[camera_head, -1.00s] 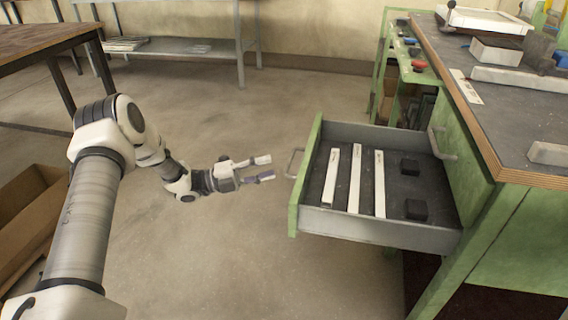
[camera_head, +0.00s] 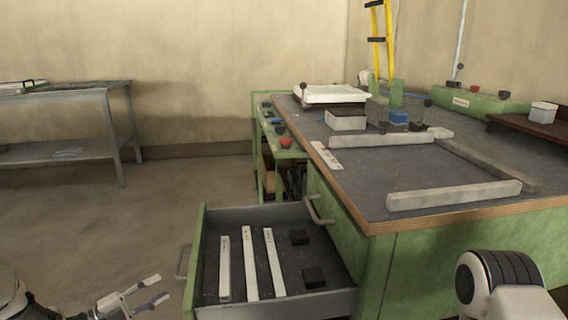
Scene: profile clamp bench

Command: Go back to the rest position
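My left gripper (camera_head: 152,292) shows at the lower left of the head view. Its fingers are apart with nothing between them, and it is a little left of the open drawer (camera_head: 325,303), clear of the drawer's front handle (camera_head: 183,262). My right arm (camera_head: 500,280) shows only as a white and black joint at the lower right. Its gripper is out of the picture.
The drawer holds three white strips (camera_head: 250,265) and two black blocks (camera_head: 314,277). The green bench (camera_head: 430,262) carries grey profiles (camera_head: 455,195) and a white-topped device (camera_head: 330,95). A metal table (camera_head: 120,87) stands at the left. The floor between is clear.

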